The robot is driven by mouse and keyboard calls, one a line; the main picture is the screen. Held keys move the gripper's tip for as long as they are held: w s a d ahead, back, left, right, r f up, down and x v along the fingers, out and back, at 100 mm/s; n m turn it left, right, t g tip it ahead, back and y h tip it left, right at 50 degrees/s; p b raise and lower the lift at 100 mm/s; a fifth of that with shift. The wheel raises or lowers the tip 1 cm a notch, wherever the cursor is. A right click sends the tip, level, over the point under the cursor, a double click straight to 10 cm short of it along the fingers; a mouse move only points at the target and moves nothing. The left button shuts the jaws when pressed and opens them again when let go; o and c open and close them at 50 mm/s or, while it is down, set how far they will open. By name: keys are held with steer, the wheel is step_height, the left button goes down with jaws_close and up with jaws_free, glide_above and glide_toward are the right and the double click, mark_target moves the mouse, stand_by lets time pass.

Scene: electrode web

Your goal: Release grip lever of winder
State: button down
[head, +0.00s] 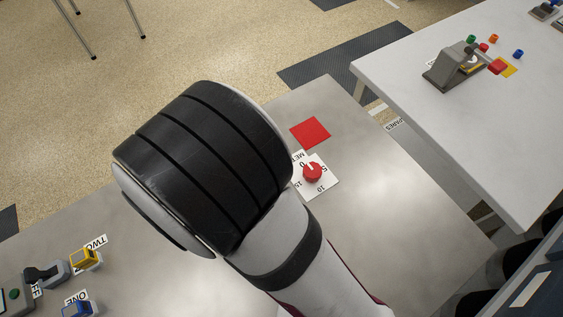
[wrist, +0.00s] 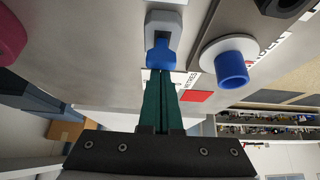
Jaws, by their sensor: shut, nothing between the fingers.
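In the wrist view a blue lever (wrist: 160,53) sits in a grey forked bracket (wrist: 163,22). I take it for the winder's grip lever, though no readable label confirms this. My gripper (wrist: 160,73) has two green fingers pressed together with nothing between them. Its tips are right at the lever's near end; I cannot tell whether they touch. To the right of the lever is a blue hollow core (wrist: 232,68) on a white flange (wrist: 222,50). In the head view my arm hides the gripper and this lever.
On the metal bench are a red square (head: 310,133), a red dial knob (head: 312,172), a yellow lever (head: 84,258) by label TWO and a blue one (head: 76,308) by label ONE. A white table (head: 465,130) with a grey device (head: 455,68) stands at the right.

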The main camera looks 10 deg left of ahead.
steer(key=shift+r, duration=0.1)
steer(key=shift+r, duration=0.7)
steer(key=shift+r, duration=0.1)
steer(key=shift+w+d+r, duration=0.3)
steer(key=shift+w+d, duration=0.2)
steer(key=shift+w+d+r, duration=0.25)
steer(key=shift+w+d, duration=0.2)
steer(key=v, duration=0.9)
steer(key=shift+s+a, duration=0.45)
steer(key=shift+d, duration=0.1)
